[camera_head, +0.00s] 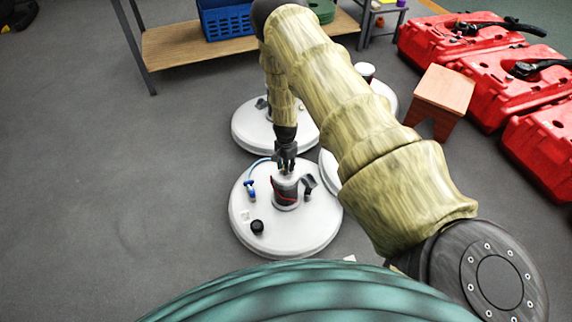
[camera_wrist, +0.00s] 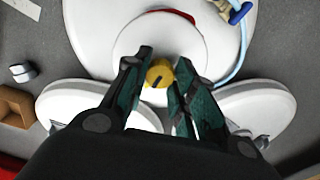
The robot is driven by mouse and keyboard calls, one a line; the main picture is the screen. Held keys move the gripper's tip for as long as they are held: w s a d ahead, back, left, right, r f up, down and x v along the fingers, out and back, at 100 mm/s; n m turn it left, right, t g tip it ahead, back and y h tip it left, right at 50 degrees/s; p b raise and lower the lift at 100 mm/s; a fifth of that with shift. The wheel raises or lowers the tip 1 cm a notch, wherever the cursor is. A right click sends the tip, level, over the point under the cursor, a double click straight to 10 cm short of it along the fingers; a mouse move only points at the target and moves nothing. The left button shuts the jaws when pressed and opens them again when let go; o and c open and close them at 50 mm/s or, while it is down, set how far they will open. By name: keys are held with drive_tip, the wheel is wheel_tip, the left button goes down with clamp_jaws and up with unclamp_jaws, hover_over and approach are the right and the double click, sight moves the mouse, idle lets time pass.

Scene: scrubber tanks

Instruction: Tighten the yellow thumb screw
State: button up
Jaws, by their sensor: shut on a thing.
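The yellow thumb screw (camera_wrist: 159,73) is a small round knob with a dark slot, on a white round top in the wrist view. My gripper (camera_wrist: 161,62) has its two fingers on either side of the screw and is shut on it. The screw itself is hidden there by my fingers.
A black cap (camera_head: 257,227), a blue fitting (camera_head: 250,191) with a pale hose and a dark handle (camera_head: 309,184) surround the cylinder. More white tanks (camera_head: 245,132) stand behind. A wooden stool (camera_head: 444,90) and red tanks (camera_head: 540,140) are on the right.

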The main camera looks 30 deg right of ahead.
drive_tip(key=shift+w+d+r+m, duration=0.1)
drive_tip(key=shift+d+r+m, duration=0.05)
drive_tip(key=shift+m, duration=0.45)
drive_tip(key=o, duration=1.1)
drive_tip(key=shift+r, duration=0.1)
drive_tip(key=shift+c, duration=0.2)
wheel_tip(320, 180, up, 12)
idle(0.3)
